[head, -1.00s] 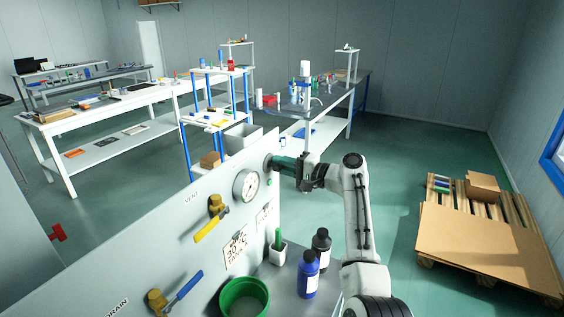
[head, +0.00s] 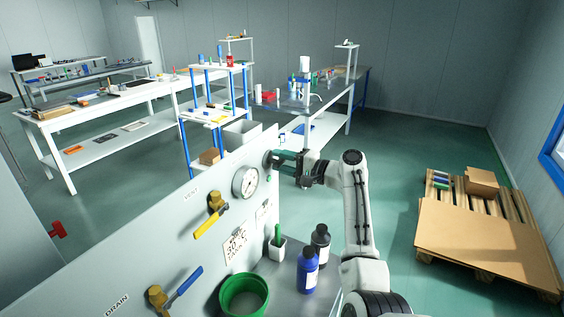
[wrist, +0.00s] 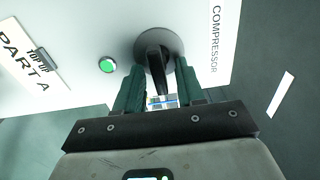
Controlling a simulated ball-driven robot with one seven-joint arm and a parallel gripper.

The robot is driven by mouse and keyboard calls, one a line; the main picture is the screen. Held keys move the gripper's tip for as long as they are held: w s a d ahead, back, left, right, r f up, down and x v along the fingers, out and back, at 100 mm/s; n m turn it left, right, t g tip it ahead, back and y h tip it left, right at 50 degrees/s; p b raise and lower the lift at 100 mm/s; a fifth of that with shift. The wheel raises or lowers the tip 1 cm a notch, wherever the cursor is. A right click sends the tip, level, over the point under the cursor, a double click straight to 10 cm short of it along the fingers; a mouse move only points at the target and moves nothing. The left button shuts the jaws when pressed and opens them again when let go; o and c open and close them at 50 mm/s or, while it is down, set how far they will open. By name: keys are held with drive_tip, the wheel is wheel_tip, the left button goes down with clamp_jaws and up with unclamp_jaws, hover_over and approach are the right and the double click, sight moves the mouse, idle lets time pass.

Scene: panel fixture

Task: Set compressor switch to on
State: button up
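The compressor switch (wrist: 157,58) is a black knob on a round dark base, with a lever sticking out, beside the word COMPRESSOR on the white panel (wrist: 195,20). In the head view only a dark edge of the switch (head: 268,158) shows at the panel's far end. My gripper (wrist: 160,82) has its two green fingers on either side of the lever, with visible gaps to it. It also shows in the head view (head: 284,162), at the panel's far end. A green lamp (wrist: 107,65) is left of the switch and looks lit.
The panel also carries a gauge (head: 246,183), a yellow-handled valve (head: 206,225) and a blue-handled valve (head: 184,281). A pallet (head: 425,240) lies right on open floor.

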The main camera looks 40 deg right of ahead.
drive_tip(key=b+v, duration=0.2)
drive_tip(key=v, duration=0.8)
drive_tip(key=shift+s+b, duration=0.3)
drive_tip(key=shift+s, duration=0.05)
drive_tip(key=shift+d, duration=0.15)
